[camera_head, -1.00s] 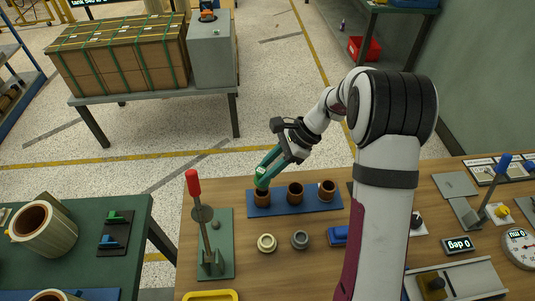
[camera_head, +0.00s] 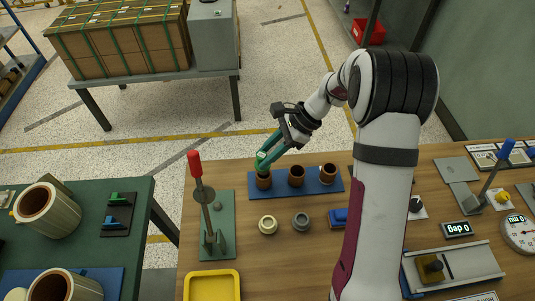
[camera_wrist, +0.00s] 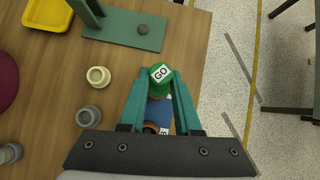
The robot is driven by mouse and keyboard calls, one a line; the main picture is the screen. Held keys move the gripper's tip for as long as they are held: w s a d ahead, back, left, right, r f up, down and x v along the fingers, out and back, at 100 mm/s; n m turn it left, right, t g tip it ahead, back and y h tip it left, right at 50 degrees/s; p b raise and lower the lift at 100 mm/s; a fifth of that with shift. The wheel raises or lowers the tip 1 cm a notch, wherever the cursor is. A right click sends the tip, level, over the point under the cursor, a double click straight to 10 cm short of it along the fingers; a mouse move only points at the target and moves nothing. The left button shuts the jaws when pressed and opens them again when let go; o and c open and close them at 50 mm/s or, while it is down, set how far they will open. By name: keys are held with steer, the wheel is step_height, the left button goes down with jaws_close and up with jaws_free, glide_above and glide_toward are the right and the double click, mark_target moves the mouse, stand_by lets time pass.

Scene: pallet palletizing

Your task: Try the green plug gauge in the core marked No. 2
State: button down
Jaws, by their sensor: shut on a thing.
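My gripper (camera_head: 264,160) is shut on the green plug gauge, whose round top with a white "GO" label shows in the wrist view (camera_wrist: 160,74). In the head view the gauge is at or just over the left brown core (camera_head: 264,182) of three on a blue mat (camera_head: 312,189). I cannot tell whether its lower end is inside that core. The middle core (camera_head: 296,178) and right core (camera_head: 328,175) stand upright with open tops. In the wrist view a core and a partly hidden label show between my fingers. No core number is readable.
A cream ring (camera_head: 268,225) and a grey ring (camera_head: 301,221) lie in front of the mat. A red-handled lever stand (camera_head: 200,205) is at the left, with a yellow tray (camera_head: 212,284) in front. Gauges and a slide fixture (camera_head: 455,270) stand at the right.

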steer(key=shift+f, duration=0.1)
stand_by(0.3)
steer(key=shift+f, duration=0.25)
steer(key=shift+f, duration=1.15)
stand_by(1.9)
stand_by(0.9)
steer(key=shift+r, duration=3.55)
